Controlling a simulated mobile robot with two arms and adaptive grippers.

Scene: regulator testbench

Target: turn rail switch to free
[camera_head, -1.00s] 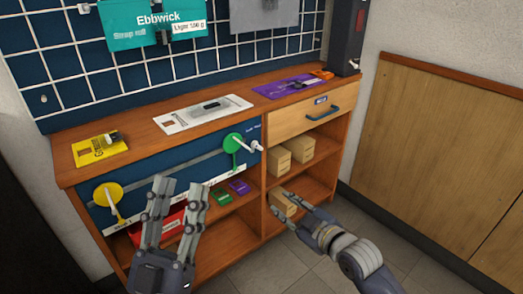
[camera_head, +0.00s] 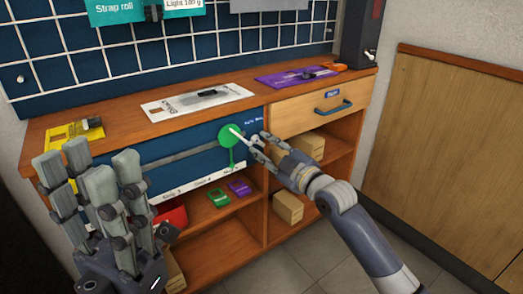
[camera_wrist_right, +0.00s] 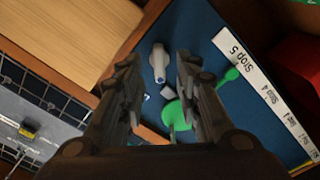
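The grey, lever-shaped rail switch (camera_wrist_right: 158,62) is on the blue panel in the right wrist view, near a green disc (camera_wrist_right: 178,114). My right gripper (camera_wrist_right: 158,78) is open, with one finger on each side of the lever; I cannot tell whether they touch it. In the head view my right gripper (camera_head: 253,143) is at the right end of the panel, beside the green disc (camera_head: 229,136), and largely hides the switch. My left gripper (camera_head: 88,168) is open and empty at the left, in front of the panel's left end.
The wooden bench top (camera_head: 130,137) carries yellow, white and purple cards. A drawer with a blue handle (camera_head: 333,108) is right of the panel. Shelves below hold cardboard boxes (camera_head: 288,207), a green item (camera_head: 218,197) and a purple item (camera_head: 239,187). The floor at right is clear.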

